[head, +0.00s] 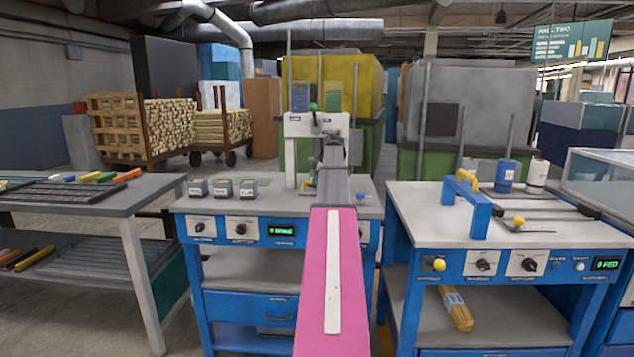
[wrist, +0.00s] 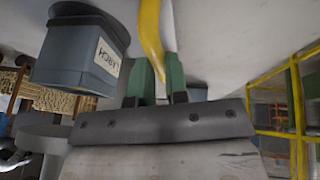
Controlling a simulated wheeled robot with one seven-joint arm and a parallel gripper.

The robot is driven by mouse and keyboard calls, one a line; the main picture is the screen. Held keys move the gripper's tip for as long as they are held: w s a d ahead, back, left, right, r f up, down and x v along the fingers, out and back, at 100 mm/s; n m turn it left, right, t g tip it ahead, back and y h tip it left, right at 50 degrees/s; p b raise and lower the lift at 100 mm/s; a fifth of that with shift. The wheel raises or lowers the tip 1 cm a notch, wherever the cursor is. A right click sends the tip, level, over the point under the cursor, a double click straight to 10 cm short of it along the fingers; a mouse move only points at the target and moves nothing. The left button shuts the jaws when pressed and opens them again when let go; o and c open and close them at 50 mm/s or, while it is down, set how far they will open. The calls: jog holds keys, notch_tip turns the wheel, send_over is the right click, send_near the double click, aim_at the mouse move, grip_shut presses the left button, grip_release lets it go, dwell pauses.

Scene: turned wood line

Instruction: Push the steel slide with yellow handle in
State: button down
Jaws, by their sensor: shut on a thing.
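In the wrist view the two green fingertips of my gripper (wrist: 155,80) are shut on a yellow handle (wrist: 152,35), a curved bar running up out of the picture. The steel slide itself cannot be made out there. In the head view my arm reaches over the middle bench to the grey machine (head: 300,127) and hides my gripper and most of the spot where it holds. A bit of yellow shows just left of the arm at the machine's foot. How far in the slide sits cannot be told.
Small labelled grey boxes (head: 221,188) stand left of the machine on the middle bench (head: 265,207); one box (wrist: 75,50) is close to my fingers in the wrist view. The right bench (head: 430,228) carries a blue fixture with a yellow handle (head: 466,184). A gap separates the benches.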

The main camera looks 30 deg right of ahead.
jog(key=shift+w+d, duration=0.15)
jog(key=shift+w, duration=0.1)
jog(key=c, duration=1.1)
grip_release()
jog(key=v, duration=1)
jog(key=shift+s+d+r, duration=0.1)
jog(key=shift+s+r, duration=0.05)
jog(key=shift+r, duration=0.2)
jog(key=shift+s, duration=0.1)
